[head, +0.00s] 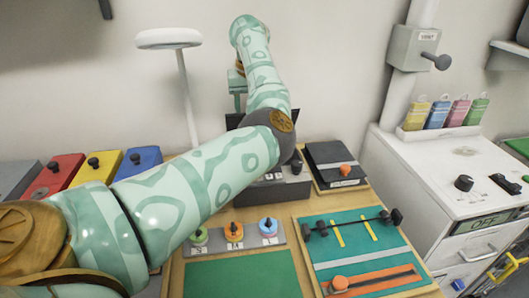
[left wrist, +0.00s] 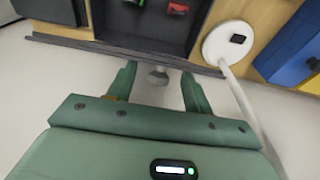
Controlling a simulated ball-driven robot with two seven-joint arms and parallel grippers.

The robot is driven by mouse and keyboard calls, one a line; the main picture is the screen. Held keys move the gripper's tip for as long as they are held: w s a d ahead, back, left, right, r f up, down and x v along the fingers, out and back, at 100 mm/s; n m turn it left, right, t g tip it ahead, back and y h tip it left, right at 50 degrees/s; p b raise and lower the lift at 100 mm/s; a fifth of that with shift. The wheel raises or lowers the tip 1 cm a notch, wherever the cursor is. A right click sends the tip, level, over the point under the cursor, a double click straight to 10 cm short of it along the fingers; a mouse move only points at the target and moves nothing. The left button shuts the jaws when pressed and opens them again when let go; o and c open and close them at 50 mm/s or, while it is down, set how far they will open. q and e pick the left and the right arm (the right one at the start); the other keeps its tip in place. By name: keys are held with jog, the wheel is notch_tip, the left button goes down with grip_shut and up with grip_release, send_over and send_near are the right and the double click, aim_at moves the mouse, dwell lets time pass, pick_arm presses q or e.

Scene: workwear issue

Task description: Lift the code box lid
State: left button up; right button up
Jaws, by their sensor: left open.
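The dark code box (head: 288,190) stands at the back of the bench, mostly hidden behind my left arm in the head view. Its open inside (left wrist: 150,28) shows in the left wrist view, with small green and red parts in it. The lid appears raised: a dark panel (head: 233,121) stands up behind my arm, and its edge (left wrist: 85,44) runs across the wrist view. In the head view the left gripper (head: 238,102) is partly hidden. My right gripper is not in view.
A white lamp (head: 168,39) stands left of my arm, its base (left wrist: 228,43) close by. Red, yellow and blue boxes (head: 88,170) are at left. A dark box with an orange knob (head: 337,160) and a green slider panel (head: 350,240) are at right.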

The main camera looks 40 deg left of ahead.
pick_arm(q)
jog(key=r+p, duration=0.1)
jog(key=r, duration=0.2)
jog(key=s+d+r+p, duration=0.1)
jog(key=r+p, duration=0.1)
jog(key=r, duration=0.1)
jog(key=r+p, duration=0.1)
jog(key=r, duration=0.2)
jog(key=shift+s+d, duration=0.15)
jog(key=shift+d, duration=0.1)
jog(key=shift+f, duration=0.15)
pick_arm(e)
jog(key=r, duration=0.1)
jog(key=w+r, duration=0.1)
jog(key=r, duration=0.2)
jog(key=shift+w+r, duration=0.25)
